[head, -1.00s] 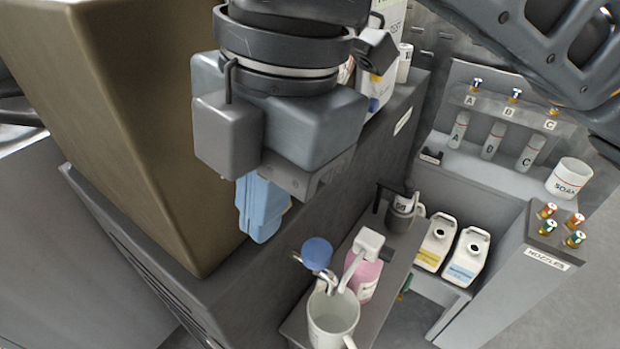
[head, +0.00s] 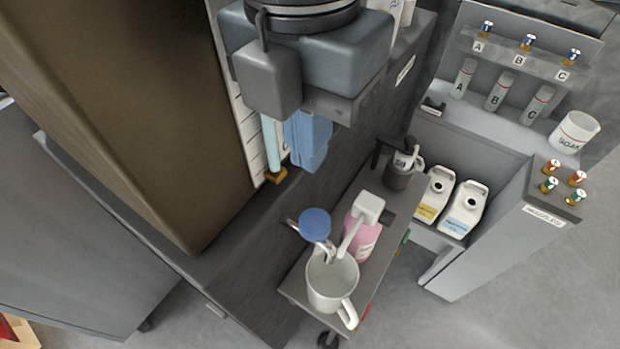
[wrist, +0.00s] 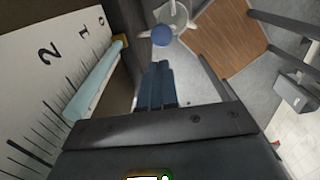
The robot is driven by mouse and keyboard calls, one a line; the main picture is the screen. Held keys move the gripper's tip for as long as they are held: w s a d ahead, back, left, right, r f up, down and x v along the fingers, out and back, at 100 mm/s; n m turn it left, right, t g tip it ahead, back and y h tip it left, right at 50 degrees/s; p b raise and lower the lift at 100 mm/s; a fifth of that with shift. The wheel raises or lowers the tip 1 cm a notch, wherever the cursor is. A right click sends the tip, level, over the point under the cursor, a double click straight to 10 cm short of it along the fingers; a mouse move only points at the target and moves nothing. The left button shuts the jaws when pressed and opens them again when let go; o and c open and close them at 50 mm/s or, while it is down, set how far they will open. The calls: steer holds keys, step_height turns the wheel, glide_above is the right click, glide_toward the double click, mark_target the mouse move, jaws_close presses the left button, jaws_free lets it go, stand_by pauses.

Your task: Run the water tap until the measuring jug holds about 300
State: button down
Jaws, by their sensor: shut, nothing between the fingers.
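The measuring jug (head: 322,296) is a white, handled jug on the small cart, under the metal spout of the water tap. The tap has a round blue knob (head: 314,224). No stream of water can be made out, and the level in the jug cannot be read. My gripper (head: 311,168) has blue fingers, shut and empty, above and apart from the knob. In the wrist view the shut fingers (wrist: 159,66) point towards the blue knob (wrist: 162,36), with the jug (wrist: 178,14) just beyond. A numbered scale (wrist: 40,70) with a pale blue tube (wrist: 95,80) stands beside my gripper.
A pink pump bottle (head: 362,240) stands right beside the jug. A dark dispenser (head: 400,170) is further back on the cart (head: 372,285). Two white canisters (head: 462,210) sit in the shelf to the right. A large brown cabinet (head: 110,110) fills the left.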

mark_target(312, 222)
step_height(312, 222, down, 11)
steer(key=shift+d+p, duration=0.15)
steer(key=shift+p, duration=0.25)
steer(key=shift+s+d+f+b, duration=0.15)
steer(key=shift+f+b, duration=0.55)
steer(key=shift+f, duration=0.75)
stand_by(4.4)
steer(key=shift+r+p, duration=0.4)
steer(key=shift+r, duration=0.05)
step_height(312, 222, up, 14)
steer(key=p, duration=0.2)
steer(key=shift+w+a, duration=0.2)
steer(key=shift+a, duration=0.15)
